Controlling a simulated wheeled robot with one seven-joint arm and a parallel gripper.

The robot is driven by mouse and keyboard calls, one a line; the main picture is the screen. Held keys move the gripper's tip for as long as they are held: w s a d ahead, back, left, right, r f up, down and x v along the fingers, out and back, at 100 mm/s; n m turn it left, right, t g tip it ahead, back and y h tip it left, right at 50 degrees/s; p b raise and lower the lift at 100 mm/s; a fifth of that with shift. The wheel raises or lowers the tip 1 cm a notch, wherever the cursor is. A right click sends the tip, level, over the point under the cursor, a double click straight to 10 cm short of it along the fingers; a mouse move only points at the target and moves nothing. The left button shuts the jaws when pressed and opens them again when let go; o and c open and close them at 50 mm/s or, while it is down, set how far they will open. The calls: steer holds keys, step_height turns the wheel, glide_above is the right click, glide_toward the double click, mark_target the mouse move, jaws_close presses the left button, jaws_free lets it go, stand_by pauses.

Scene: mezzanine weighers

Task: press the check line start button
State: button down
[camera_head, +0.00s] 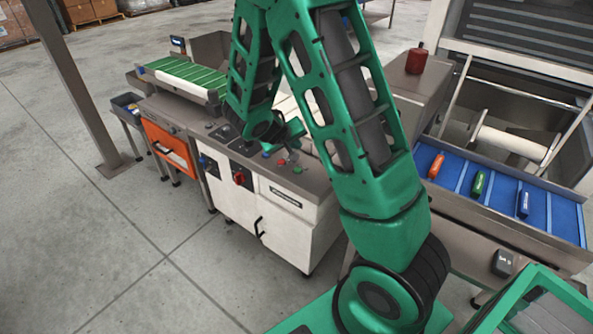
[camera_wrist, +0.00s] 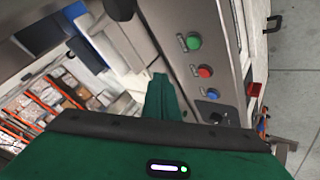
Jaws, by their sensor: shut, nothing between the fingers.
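A control panel (camera_head: 312,180) lies on top of a white machine cabinet. It carries a green button (camera_head: 298,169), a red button (camera_head: 281,162) and a blue button (camera_head: 265,155). In the wrist view the green button (camera_wrist: 193,41), red button (camera_wrist: 205,71) and blue button (camera_wrist: 212,94) stand in a row, with small labels that I cannot read. My gripper (camera_head: 292,154) is shut and empty, close to the buttons in the head view. In the wrist view its green fingers (camera_wrist: 160,80) show left of the button row. I cannot tell its exact height above the panel.
A red rotary switch (camera_head: 239,178) and a black handle (camera_head: 259,227) are on the cabinet front. A green-belt conveyor (camera_head: 185,75) stands behind left. A blue belt (camera_head: 456,184) with several coloured packs lies right. Open floor (camera_head: 90,230) is at left.

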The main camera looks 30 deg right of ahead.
mark_target(296, 171)
steer(key=shift+f, duration=3.8)
steer(key=shift+s+f, duration=0.1)
steer(key=shift+f, duration=0.1)
steer(key=shift+f, duration=0.15)
